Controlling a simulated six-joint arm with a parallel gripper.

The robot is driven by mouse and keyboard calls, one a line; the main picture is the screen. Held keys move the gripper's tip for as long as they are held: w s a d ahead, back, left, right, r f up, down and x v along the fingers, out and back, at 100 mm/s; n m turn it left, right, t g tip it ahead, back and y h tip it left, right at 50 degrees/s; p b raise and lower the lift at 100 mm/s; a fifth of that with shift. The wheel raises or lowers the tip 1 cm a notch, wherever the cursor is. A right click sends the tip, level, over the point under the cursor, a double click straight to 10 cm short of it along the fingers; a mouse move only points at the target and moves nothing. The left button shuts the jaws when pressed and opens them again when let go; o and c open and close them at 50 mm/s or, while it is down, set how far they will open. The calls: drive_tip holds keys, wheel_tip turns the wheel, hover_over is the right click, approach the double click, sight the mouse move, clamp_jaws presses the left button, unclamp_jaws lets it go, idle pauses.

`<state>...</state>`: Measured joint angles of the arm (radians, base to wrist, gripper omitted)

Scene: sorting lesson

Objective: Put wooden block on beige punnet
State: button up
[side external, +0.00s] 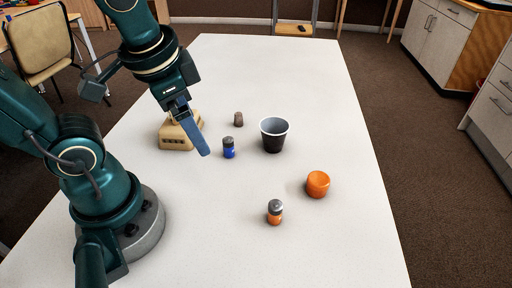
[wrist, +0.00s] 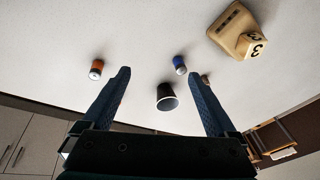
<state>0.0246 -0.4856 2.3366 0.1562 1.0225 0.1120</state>
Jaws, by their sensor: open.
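The beige punnet (side external: 176,138) stands on the white table at the left, near my arm. It has slots in its side and shows at the upper right of the wrist view (wrist: 229,22). The wooden block (wrist: 251,43), a tan cube with a 3 on its faces, appears to rest on top of the punnet. In the side view my gripper's fingers partly hide it. My gripper (wrist: 158,73) is open with nothing between its fingers. In the side view my gripper (side external: 197,138) hangs in front of the punnet, apart from the block as far as I can tell.
A dark cup (side external: 274,140), a blue jar (side external: 229,149), a small brown piece (side external: 238,119), an orange cylinder (side external: 318,184) and an orange jar with a grey top (side external: 275,213) stand spread over the table (side external: 270,70). The far part of the table is clear.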

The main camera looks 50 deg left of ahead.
drive_tip(key=d+n+t, duration=0.1)
drive_tip(key=d+r+n+t+h, duration=0.1)
drive_tip(key=shift+s+d+r+t, duration=0.1)
drive_tip(key=shift+s+d+t, duration=0.1)
drive_tip(key=shift+d+t, duration=0.1)
